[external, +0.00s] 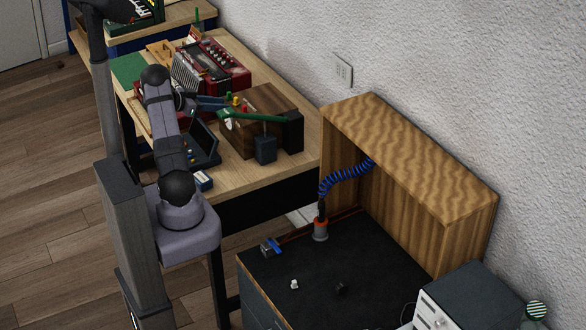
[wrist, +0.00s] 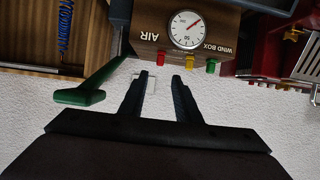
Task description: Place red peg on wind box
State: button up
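The wind box (external: 267,103) is a brown wooden box on the workbench. In the wrist view it appears upside down, with a round gauge and the words AIR and WIND BOX on its face (wrist: 150,35). The red peg (wrist: 162,57) stands at the box's top edge, beside a yellow peg (wrist: 188,62) and a green peg (wrist: 211,66). The red peg (external: 244,107) also shows in the external view. My gripper (wrist: 160,75) is open and empty, its fingertips apart and lined up toward the red peg. In the external view my gripper (external: 226,102) is close to the pegs.
A green lever (external: 260,118) reaches across the box, close beside the red peg; it also shows in the wrist view (wrist: 85,96). A red accordion (external: 215,62) lies behind, and a dark case (external: 203,145) in front. A black-topped cabinet (external: 320,275) stands at the right.

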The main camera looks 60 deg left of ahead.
jog(key=shift+v, duration=0.95)
